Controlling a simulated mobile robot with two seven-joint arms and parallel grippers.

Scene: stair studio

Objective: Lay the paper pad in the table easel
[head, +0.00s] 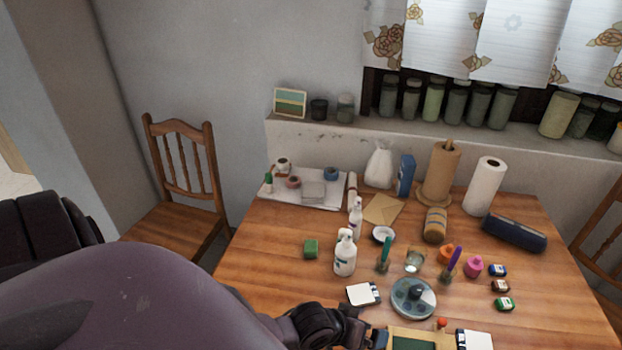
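A wooden frame with a dark green panel (414,344), which may be the table easel, is cut off by the bottom edge. A white pad-like item with a dark edge (474,341) lies at its right, also cut off. A smaller white item with a dark edge (360,295) lies left of the round palette; I cannot tell which of the two is the paper pad. My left arm crosses the lower left, and its dark gripper (352,330) is low by the frame's left side. Its fingers are not clear, so its opening and contact are hidden. My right gripper is out of view.
A round palette (413,298), a white pump bottle (345,254), a green block (311,249) and several small paint jars crowd the wooden table (262,262). Paper rolls (485,186) stand at the back. A chair (184,185) is at left. The table's right front is clear.

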